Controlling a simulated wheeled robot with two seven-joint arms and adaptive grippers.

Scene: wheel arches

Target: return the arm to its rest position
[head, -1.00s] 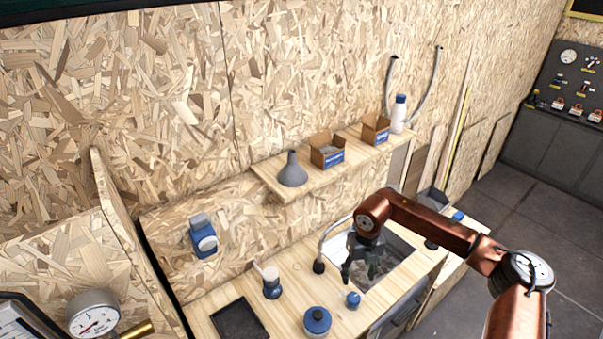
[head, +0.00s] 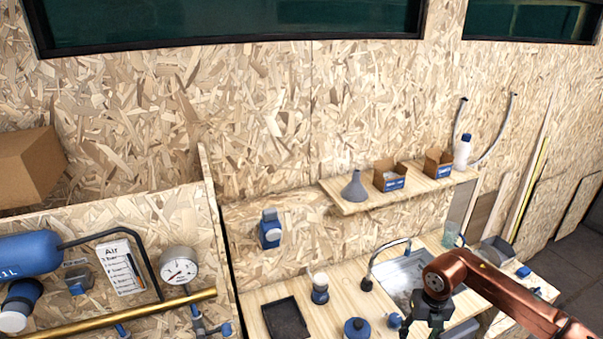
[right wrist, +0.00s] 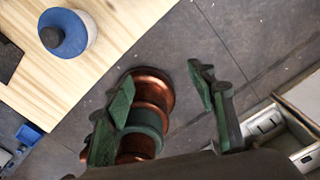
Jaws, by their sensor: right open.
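My right arm (head: 505,295), copper-coloured, comes in from the lower right of the head view. Its right gripper (head: 425,326) points down over the front of the sink (head: 402,270), near the bottom edge of the picture. In the right wrist view the right gripper (right wrist: 163,86) has its two green-padded fingers spread apart, with nothing held between them. A copper part of my own body shows behind the fingers, above the grey floor (right wrist: 180,30). My left gripper is in neither view.
The wooden worktop (head: 340,288) holds a black tray (head: 285,318), a blue jar (head: 357,328), a white-topped bottle (head: 320,288) and a clear glass (head: 450,234). A shelf (head: 340,205) above bears a grey funnel (head: 354,188). A gauge panel (head: 130,215) stands left.

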